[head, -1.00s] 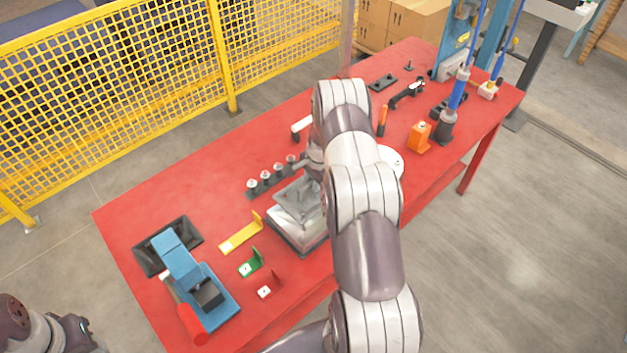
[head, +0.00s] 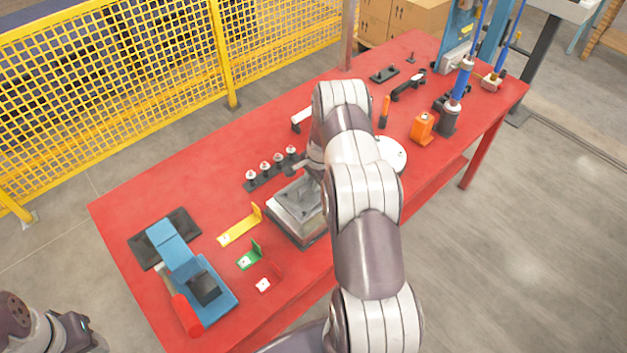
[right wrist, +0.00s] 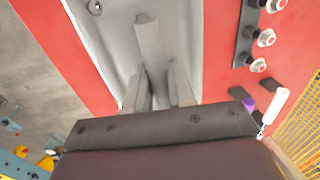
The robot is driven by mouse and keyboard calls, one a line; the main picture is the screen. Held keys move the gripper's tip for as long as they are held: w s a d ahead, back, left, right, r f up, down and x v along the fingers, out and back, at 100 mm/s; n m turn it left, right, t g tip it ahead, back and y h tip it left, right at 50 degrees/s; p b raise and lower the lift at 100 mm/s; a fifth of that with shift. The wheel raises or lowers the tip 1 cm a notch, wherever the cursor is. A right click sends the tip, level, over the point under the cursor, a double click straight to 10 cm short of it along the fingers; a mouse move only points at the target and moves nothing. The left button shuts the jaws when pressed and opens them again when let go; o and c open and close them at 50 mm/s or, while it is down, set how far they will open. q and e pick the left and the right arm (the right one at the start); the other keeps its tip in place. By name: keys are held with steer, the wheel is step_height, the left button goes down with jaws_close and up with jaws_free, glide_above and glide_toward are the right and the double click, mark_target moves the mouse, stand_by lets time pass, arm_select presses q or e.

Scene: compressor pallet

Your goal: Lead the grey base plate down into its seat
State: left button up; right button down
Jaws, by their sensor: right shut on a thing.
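The grey base plate (head: 287,202) is a light grey metal piece with a raised middle, near the middle of the red table in the head view. My right arm covers its right side. In the right wrist view the base plate (right wrist: 110,25) lies below the gripper, with a grey upright rib (right wrist: 149,42) along its middle. My right gripper (right wrist: 155,90) has its two fingers on either side of this rib and is shut on it. In the head view the gripper is mostly hidden. The plate's underside and seat are hidden, so I cannot tell whether it is fully down. Only part of my left arm shows, at the lower left.
A dark rack with several white-topped studs (head: 270,168) stands close behind the plate. Yellow (head: 238,227), green (head: 249,256) and red (head: 268,281) brackets and a blue press-like tool (head: 190,272) lie to the left. An orange block (head: 422,128) stands to the right.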

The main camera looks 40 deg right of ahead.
steer(key=shift+f+b, duration=1.45)
steer(key=shift+f, duration=0.15)
stand_by(0.3)
steer(key=c, duration=0.9)
jaws_free()
steer(key=shift+r, duration=0.1)
steer(key=shift+r, duration=0.4)
steer(key=r+b, duration=0.1)
steer(key=r, duration=0.3)
steer(key=s+r+b, duration=0.1)
steer(key=r, duration=0.2)
steer(key=s+r+b, duration=0.1)
steer(key=r, duration=0.3)
steer(key=shift+s+d+r, duration=0.1)
steer(key=shift+s+r, duration=0.05)
steer(key=shift+r, duration=0.15)
